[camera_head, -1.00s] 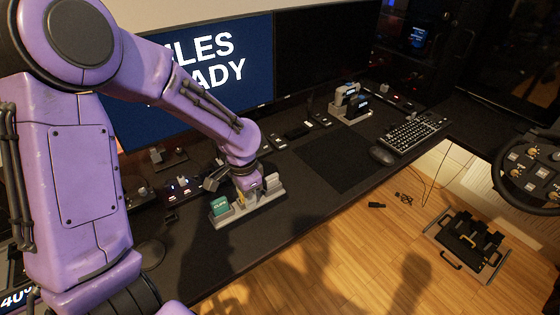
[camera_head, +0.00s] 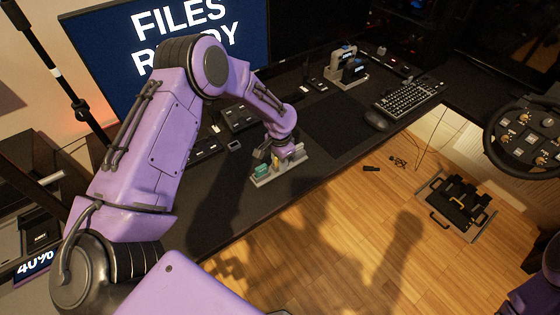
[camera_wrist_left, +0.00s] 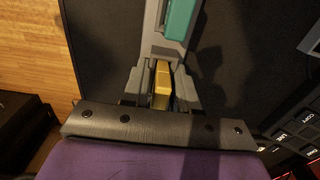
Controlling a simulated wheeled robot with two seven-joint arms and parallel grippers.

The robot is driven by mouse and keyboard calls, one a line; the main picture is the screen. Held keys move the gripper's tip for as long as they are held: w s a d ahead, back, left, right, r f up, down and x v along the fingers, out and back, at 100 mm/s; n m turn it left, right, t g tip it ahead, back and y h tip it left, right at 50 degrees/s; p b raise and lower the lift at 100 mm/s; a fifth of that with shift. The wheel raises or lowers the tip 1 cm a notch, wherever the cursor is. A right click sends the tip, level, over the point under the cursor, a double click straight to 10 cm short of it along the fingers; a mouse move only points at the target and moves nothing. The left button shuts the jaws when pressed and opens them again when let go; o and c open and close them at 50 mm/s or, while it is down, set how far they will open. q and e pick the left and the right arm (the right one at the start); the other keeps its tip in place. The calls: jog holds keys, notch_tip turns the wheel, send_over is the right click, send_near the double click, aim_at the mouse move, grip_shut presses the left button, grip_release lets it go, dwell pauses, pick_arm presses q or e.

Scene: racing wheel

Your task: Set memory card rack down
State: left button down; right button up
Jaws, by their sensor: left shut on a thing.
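The memory card rack (camera_head: 296,166) is a long grey tray over the desk's front part, left of the dark mat. A teal card (camera_head: 262,169) stands in its left end. My left gripper (camera_head: 281,158) reaches down onto the rack's middle. In the left wrist view, its fingers (camera_wrist_left: 161,88) close around a yellow piece in the rack (camera_wrist_left: 151,35), and the teal card (camera_wrist_left: 179,18) lies ahead. The fingertips' exact contact is hidden. I cannot tell whether the rack's underside touches the desk. My right gripper is out of frame.
The dark mat (camera_head: 335,125) lies right of the rack, with a mouse (camera_head: 376,121) and keyboard (camera_head: 408,97) beyond. Small devices (camera_head: 238,117) stand behind the arm. A grey stand with dark devices (camera_head: 345,78) is farther back. The desk's front edge is close to the rack.

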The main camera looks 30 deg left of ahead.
pick_arm(q)
jog(key=shift+w+f, duration=0.15)
jog(key=shift+f, duration=0.25)
jog(key=shift+f, duration=0.1)
jog(key=c, duration=0.9)
grip_release()
jog(key=shift+o, duration=0.2)
notch_tip(320, 180, up, 12)
jog(key=shift+r+b, duration=0.1)
jog(key=shift+b, duration=0.95)
